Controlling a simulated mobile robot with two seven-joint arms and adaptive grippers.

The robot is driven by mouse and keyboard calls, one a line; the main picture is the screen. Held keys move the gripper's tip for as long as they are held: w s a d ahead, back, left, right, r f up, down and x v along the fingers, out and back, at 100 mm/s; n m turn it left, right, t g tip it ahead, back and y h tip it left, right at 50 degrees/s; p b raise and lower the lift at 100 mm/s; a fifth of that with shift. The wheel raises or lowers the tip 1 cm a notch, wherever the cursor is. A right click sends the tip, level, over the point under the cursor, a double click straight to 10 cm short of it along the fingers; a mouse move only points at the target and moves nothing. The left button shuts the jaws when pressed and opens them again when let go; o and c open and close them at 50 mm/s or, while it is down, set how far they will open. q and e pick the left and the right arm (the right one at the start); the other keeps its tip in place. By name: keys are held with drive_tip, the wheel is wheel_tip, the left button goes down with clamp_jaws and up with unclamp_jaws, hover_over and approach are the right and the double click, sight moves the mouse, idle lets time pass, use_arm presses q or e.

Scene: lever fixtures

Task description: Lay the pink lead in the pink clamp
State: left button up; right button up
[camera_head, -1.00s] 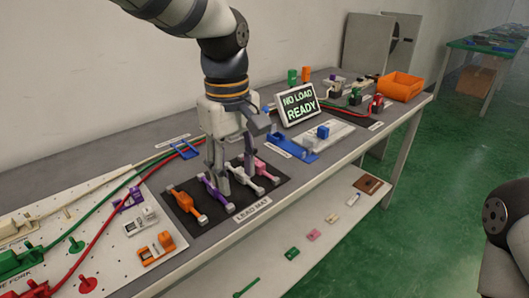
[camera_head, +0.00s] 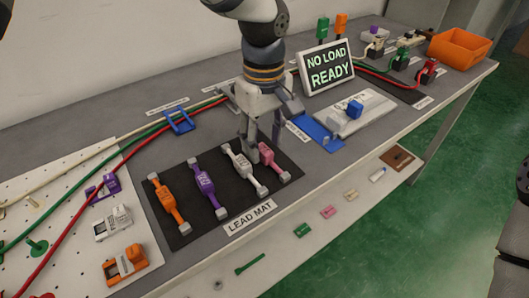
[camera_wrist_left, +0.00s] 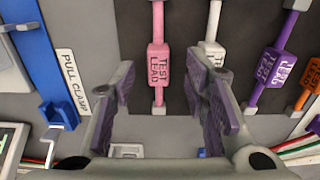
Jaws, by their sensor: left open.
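The pink lead (camera_head: 272,159) lies at the right end of the black lead mat (camera_head: 218,163), to the right of the white lead. My left gripper (camera_head: 263,150) is open and points down over the pink lead. In the left wrist view, the pink lead (camera_wrist_left: 159,65) shows between the spread fingers (camera_wrist_left: 160,85), with nothing held. Fingers partly hide the lead in the head view. I cannot make out a pink clamp; purple (camera_head: 103,187), white (camera_head: 112,223) and orange (camera_head: 124,265) clamps show at left. My right gripper is not in view.
White (camera_head: 244,169), purple (camera_head: 204,184) and orange (camera_head: 168,204) leads lie left of the pink one. A blue fixture (camera_head: 317,130) and the NO LOAD READY display (camera_head: 327,68) stand to the right. Red, green and cream cables cross the table behind the mat.

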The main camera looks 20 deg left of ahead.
use_arm(q)
drive_tip(key=shift+f, duration=0.9)
drive_tip(key=shift+w+r, duration=0.1)
clamp_jaws()
